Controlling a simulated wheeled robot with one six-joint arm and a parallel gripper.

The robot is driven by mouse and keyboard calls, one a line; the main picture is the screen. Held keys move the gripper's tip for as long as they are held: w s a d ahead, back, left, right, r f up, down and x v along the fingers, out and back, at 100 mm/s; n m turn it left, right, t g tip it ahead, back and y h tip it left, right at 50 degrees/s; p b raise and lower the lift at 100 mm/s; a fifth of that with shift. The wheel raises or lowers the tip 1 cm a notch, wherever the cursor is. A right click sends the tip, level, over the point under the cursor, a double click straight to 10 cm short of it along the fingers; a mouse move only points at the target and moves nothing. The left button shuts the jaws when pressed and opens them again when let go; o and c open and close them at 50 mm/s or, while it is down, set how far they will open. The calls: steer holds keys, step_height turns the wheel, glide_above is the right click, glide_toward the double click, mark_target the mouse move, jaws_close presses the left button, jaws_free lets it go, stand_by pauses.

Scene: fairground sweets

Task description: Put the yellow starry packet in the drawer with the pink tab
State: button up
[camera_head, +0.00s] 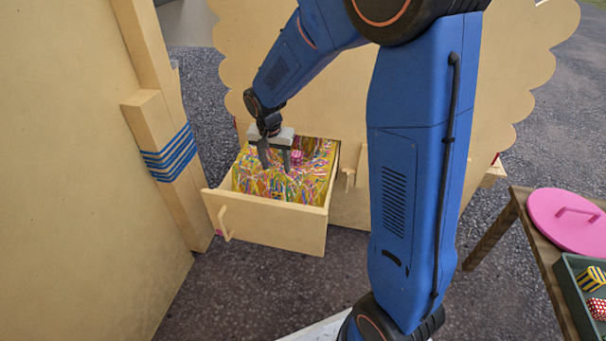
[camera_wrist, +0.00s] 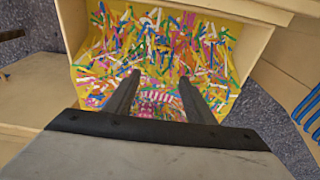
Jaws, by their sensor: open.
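An open wooden drawer (camera_head: 265,222) stands at the lower middle left in the head view, with a small pink patch (camera_head: 218,233) by its front's left edge. Its inside is yellow with many multicoloured strips; it also fills the top of the wrist view (camera_wrist: 245,32). My gripper (camera_head: 276,168) points down into the drawer, fingers apart; they also show in the wrist view (camera_wrist: 160,78). A pink-and-white patterned thing (camera_wrist: 155,97) lies in the drawer below and between the fingers; it shows in the head view (camera_head: 297,157) too. I cannot make out a yellow starry packet.
A wooden table (camera_head: 538,235) at the right holds a pink lid (camera_head: 567,218) and a dark tray (camera_head: 565,277) with a yellow striped packet (camera_head: 591,279) and a red dotted one (camera_head: 597,308). A wooden panel and post (camera_head: 150,125) stand close left of the drawer.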

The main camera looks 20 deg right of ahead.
steer(key=s+d+r+n+t, duration=0.25)
steer(key=s+d+r, duration=0.25)
steer(key=s+r, duration=0.85)
steer(key=s+d+r+n, duration=0.1)
steer(key=s+n, duration=0.1)
steer(key=s, duration=0.7)
steer(key=s+d+r+n+y, duration=0.1)
steer(key=s+n, duration=0.1)
steer(key=s, duration=0.8)
steer(key=shift+d+r+n+t, duration=0.25)
steer(key=shift+d+n+t, duration=0.1)
steer(key=shift+d+t, duration=0.1)
